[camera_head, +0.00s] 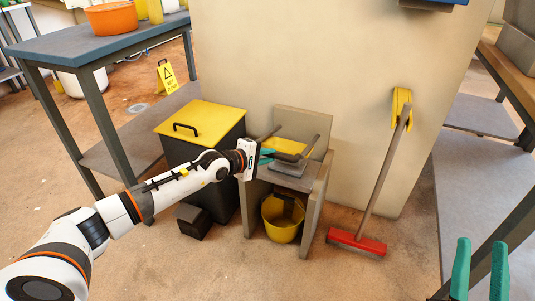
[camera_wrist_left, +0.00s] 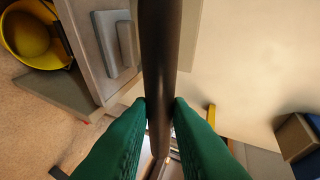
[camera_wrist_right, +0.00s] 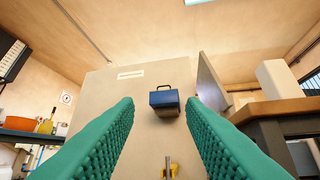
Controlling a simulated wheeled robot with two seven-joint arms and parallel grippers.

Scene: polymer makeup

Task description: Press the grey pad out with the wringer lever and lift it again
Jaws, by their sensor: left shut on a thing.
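The wringer lever (camera_head: 288,157) is a dark bar with two side arms, above the low grey wringer stand (camera_head: 319,187). My left gripper (camera_head: 267,156) is shut on this bar. In the left wrist view the bar (camera_wrist_left: 170,50) runs between its green fingers (camera_wrist_left: 160,103). The grey pad (camera_head: 288,168) lies on the stand's top under the bar, partly hidden by it; it also shows in the left wrist view (camera_wrist_left: 105,45), with a smaller grey block on it. I cannot tell whether anything presses on it. My right gripper (camera_wrist_right: 162,105) is open and empty, far to the right.
A yellow bucket (camera_head: 283,222) stands inside the wringer stand. A black bin with a yellow lid (camera_head: 205,118) is left of it. A red-headed broom (camera_head: 357,243) leans on the wall at right. A blue-topped table (camera_head: 75,45) is at left.

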